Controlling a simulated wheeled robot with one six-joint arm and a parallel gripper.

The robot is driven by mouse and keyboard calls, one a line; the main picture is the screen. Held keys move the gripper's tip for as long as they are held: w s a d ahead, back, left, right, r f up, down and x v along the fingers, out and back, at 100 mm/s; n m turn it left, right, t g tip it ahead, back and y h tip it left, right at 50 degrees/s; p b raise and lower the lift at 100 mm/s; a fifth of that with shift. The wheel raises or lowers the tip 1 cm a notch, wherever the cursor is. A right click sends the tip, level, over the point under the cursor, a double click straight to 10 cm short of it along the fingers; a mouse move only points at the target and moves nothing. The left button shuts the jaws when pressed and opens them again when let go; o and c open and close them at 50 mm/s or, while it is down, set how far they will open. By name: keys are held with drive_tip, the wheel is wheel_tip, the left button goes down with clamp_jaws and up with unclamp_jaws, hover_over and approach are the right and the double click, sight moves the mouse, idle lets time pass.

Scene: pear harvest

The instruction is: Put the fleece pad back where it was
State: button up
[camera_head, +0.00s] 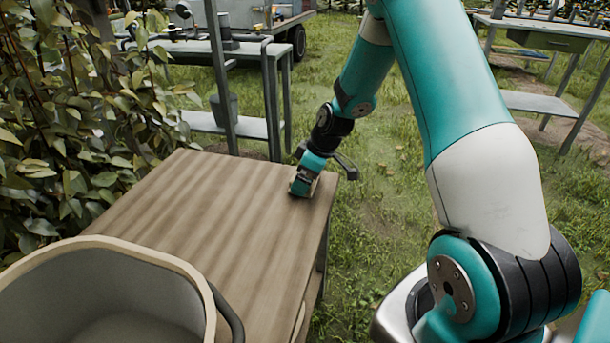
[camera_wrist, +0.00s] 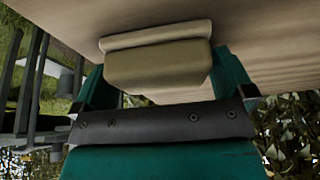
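The fleece pad (camera_wrist: 160,65) is a beige block with a paler, rounded layer along its far edge. In the wrist view it sits between the two teal fingers of my gripper (camera_wrist: 165,80), which close on its sides. In the head view my gripper (camera_head: 304,184) is low at the far right corner of the wooden table (camera_head: 190,215), with only a small tan part of the pad showing. The pale layer faces the tabletop; whether it touches the wood I cannot tell.
A large beige bin (camera_head: 180,262) with a dark handle stands at the near left of the table. The rest of the tabletop is bare. A leafy bush (camera_head: 70,130) borders the left side. A grey metal bench (camera_head: 235,125) stands behind, and grass lies to the right.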

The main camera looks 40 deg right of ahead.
drive_tip(key=p+v, duration=0.3)
drive_tip(key=v, duration=0.9)
drive_tip(key=s+a+r+g+y, duration=0.1)
drive_tip(key=s+a+r, duration=0.25)
drive_tip(key=a, duration=0.35)
drive_tip(key=s+a+r, duration=0.2)
drive_tip(key=a+r, duration=0.2)
drive_tip(key=a, duration=0.4)
drive_tip(key=s+a+r+g, duration=0.1)
drive_tip(key=s+a+r, duration=0.1)
drive_tip(key=s+a, duration=0.4)
drive_tip(key=s+a+r+g, duration=0.1)
drive_tip(key=s+a+r, duration=0.2)
drive_tip(key=s, duration=1)
drive_tip(key=a, duration=0.3)
drive_tip(key=shift+m+g, duration=0.3)
drive_tip(key=shift+a, duration=0.1)
